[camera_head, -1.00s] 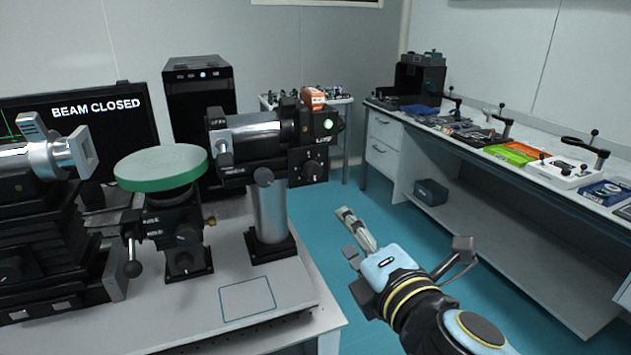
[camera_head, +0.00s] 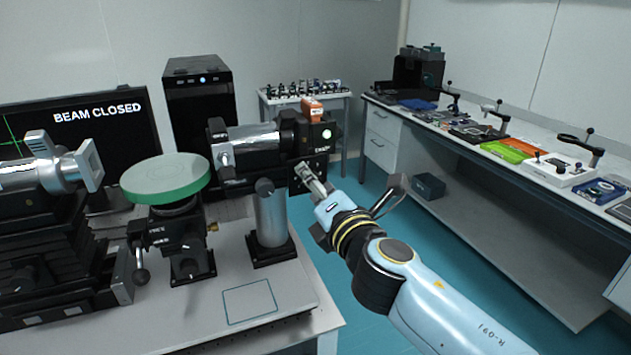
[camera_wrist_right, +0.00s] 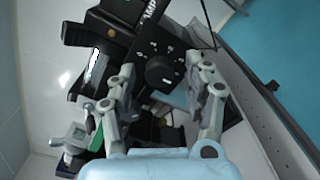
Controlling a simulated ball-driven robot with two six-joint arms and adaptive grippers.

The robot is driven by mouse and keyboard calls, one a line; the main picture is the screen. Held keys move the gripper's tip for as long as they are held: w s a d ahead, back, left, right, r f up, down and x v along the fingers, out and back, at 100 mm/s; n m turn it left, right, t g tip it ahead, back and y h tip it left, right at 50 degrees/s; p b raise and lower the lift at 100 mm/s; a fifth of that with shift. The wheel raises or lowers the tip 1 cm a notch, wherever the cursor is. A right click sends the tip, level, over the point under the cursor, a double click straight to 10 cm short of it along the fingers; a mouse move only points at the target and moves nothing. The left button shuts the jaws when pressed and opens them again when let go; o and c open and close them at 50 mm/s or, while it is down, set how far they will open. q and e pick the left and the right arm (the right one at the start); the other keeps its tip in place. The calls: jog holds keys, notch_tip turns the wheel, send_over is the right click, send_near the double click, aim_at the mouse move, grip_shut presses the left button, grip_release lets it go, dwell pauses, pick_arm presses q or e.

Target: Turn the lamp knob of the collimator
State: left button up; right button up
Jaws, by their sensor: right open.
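In the head view my right gripper (camera_head: 306,172) is at the collimator's right end and covers the lamp knob. In the right wrist view the round black knob (camera_wrist_right: 160,71) shows on the dark lamp box, between and beyond the fingers of my right gripper (camera_wrist_right: 166,82). The fingers are apart and empty. I cannot tell whether they touch the box. My left gripper is not in view.
A round green-rimmed plate (camera_head: 165,180) on a black mount stands left of the post. A monitor (camera_head: 80,140) reads BEAM CLOSED. A side bench (camera_head: 480,140) with several tools runs along the right. The table's front right is bare.

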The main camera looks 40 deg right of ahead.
grip_shut()
dwell(0.3)
jog(key=shift+f+m+b, duration=0.1)
jog(key=shift+m+b, duration=2.15)
jog(key=shift+m, duration=2.05)
grip_release()
